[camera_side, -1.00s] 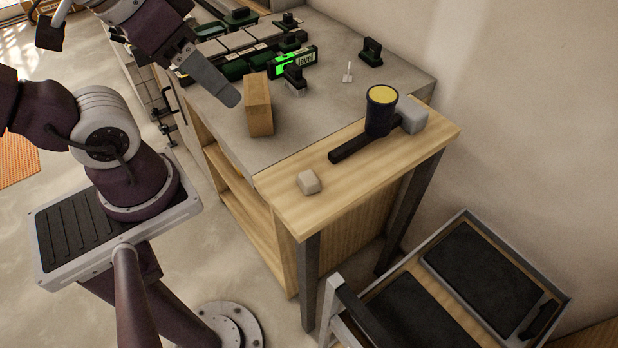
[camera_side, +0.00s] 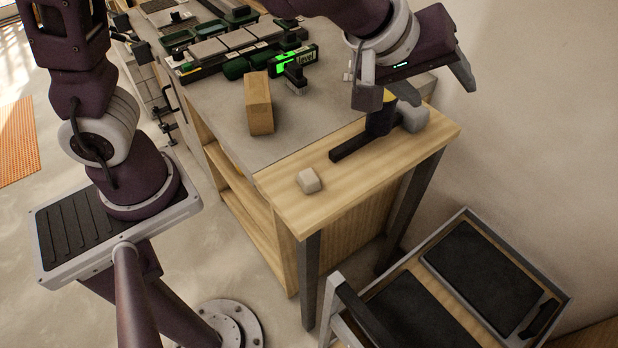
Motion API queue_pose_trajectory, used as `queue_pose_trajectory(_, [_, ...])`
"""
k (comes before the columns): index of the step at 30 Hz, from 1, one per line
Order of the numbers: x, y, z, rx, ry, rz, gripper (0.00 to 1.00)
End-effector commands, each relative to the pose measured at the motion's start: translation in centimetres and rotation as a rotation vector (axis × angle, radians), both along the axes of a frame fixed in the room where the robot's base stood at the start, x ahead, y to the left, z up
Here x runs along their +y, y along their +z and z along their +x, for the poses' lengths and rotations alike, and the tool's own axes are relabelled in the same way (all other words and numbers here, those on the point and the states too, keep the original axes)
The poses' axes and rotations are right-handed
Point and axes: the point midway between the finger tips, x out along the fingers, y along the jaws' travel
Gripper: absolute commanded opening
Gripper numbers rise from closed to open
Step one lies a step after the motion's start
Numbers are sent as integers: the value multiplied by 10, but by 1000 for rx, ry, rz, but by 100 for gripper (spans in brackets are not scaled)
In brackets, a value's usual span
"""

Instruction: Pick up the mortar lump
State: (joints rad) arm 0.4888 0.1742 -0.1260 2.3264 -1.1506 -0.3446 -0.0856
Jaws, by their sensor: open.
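The mortar lump (camera_side: 309,180) is a small pale grey block with rounded edges. It lies on the wooden end of the bench, near the front edge. My gripper (camera_side: 437,92) is open over the right end of the bench, above and to the right of the lump and well apart from it. Its fingers are spread, and I see nothing between them.
The mallet (camera_side: 350,146) lies on the wood right of the lump, with its grey head (camera_side: 413,118). A wooden block (camera_side: 258,103) stands on the grey slab. The green-lit level (camera_side: 296,60) and several tiles are farther back. A cart (camera_side: 480,275) stands below right.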

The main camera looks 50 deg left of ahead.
Motion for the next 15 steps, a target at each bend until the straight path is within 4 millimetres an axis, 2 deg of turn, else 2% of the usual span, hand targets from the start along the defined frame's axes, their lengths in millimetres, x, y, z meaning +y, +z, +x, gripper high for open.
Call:
queue_pose_trajectory(1, [0,-44,6,42,125,52,61])
queue_pose_trajectory(3, [21,-101,-1,70,343,190,61])
queue_pose_trajectory(5, [47,-138,-24,74,502,360,61])
queue_pose_trajectory(6, [65,-153,-43,65,591,483,61])
queue_pose_trajectory(8, [88,-164,-73,39,690,662,61])
queue_pose_trajectory(10, [106,-165,-101,2,764,835,61])
queue_pose_trajectory(12, [116,-161,-119,-29,806,947,61])
queue_pose_trajectory(15, [121,-162,-129,-48,829,1013,61])
